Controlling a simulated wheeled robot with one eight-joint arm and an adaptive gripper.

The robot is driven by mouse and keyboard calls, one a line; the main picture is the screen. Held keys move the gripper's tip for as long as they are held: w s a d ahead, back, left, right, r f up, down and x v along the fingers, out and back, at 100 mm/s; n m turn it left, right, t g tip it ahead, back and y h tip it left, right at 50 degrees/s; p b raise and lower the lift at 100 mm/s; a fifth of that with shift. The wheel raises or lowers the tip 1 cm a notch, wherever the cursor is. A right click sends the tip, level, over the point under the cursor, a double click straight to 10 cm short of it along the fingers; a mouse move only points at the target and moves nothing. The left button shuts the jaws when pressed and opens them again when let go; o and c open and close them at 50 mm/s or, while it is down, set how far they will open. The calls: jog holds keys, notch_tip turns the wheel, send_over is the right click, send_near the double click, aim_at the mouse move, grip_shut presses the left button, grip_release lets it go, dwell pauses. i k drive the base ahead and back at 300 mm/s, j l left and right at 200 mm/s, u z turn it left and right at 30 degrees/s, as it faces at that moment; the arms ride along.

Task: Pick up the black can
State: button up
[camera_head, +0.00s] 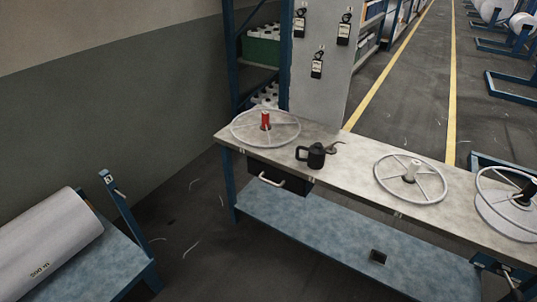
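The black can (316,157) stands upright on the grey worktop (345,172), near its front edge and left of centre. It has a handle on its left side and a thin spout pointing up to the right. Nothing touches it from above. My gripper is not in view.
A white wheel with a red hub (265,121) lies left of the can. Another white spoked wheel (411,180) lies right of it, with a reel (506,214) farther right. A drawer (280,177) hangs below the worktop. A large white roll (45,248) lies at lower left.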

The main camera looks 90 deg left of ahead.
aim_at(314, 160)
jog(key=u, duration=2.6)
jog(key=z, duration=4.1)
jog(key=u, duration=0.5)
jog(key=k+u, duration=0.1)
jog(key=u, duration=0.85)
jog(key=k+j+u, duration=0.1)
jog(key=u, duration=0.85)
jog(key=j+u, duration=0.1)
jog(key=u, duration=0.4)
jog(key=k+j+u, duration=0.1)
jog(key=u, duration=0.35)
